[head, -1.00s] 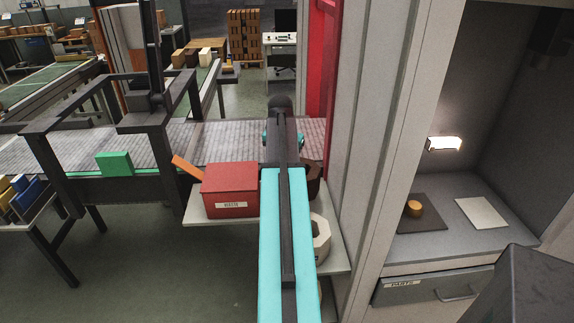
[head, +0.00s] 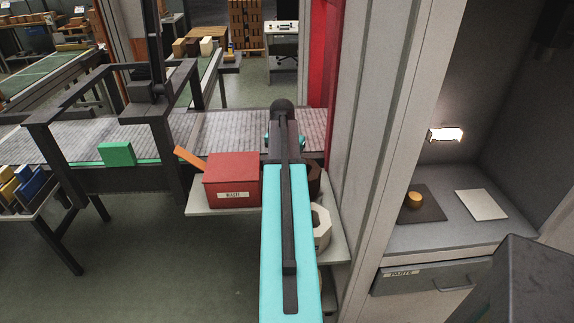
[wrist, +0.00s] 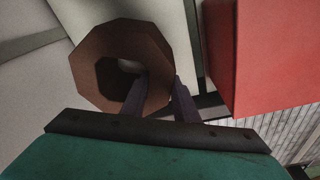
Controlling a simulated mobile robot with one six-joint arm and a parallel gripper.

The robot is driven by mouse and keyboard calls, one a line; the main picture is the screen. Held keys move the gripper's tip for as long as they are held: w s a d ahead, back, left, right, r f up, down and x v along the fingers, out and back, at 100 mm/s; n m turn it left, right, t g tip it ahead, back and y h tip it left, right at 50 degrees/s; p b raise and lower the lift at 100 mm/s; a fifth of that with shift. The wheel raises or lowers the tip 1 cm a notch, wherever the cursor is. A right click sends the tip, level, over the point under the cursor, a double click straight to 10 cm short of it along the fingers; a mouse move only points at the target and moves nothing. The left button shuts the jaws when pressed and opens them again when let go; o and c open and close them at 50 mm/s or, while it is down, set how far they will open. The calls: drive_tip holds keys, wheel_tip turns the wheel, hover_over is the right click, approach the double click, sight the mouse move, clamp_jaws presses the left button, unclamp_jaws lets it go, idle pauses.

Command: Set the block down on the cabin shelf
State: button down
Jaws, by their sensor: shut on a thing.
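The block is a brown eight-sided ring (wrist: 97,75) with a hole through it. In the wrist view my gripper (wrist: 158,88) is shut on its wall, one finger in the hole and the other outside. In the head view the block (head: 314,178) shows partly behind my arm, which hides my fingers; whether it touches the surface below cannot be told. The cabin at the right has a grey shelf (head: 440,236), well to the right of my gripper beyond a pale wall. A dark mat (head: 428,211) with a small orange piece and a white sheet (head: 482,204) lie on it.
A red box (head: 232,178) labelled waste and a white eight-sided ring (head: 321,228) stand on a pale side shelf (head: 205,208) by my arm. The tall pale wall (head: 376,130) separates this from the cabin. A conveyor (head: 225,130) runs behind; a green block (head: 117,154) is left.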

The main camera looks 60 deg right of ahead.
drive_tip(key=shift+f, duration=1.25)
drive_tip(key=shift+f, duration=0.1)
drive_tip(key=c, duration=1.4)
unclamp_jaws()
drive_tip(key=shift+s+a+r+b, duration=0.1)
drive_tip(key=shift+a+r+b, duration=0.2)
drive_tip(key=shift+r, duration=1.7)
drive_tip(key=shift+s+a+r+b, duration=0.1)
drive_tip(key=shift+a+r+b, duration=0.15)
drive_tip(key=shift+r, duration=1.75)
drive_tip(key=shift+a+r+b, duration=0.2)
drive_tip(key=shift+a+r, duration=0.15)
drive_tip(key=shift+r, duration=1.65)
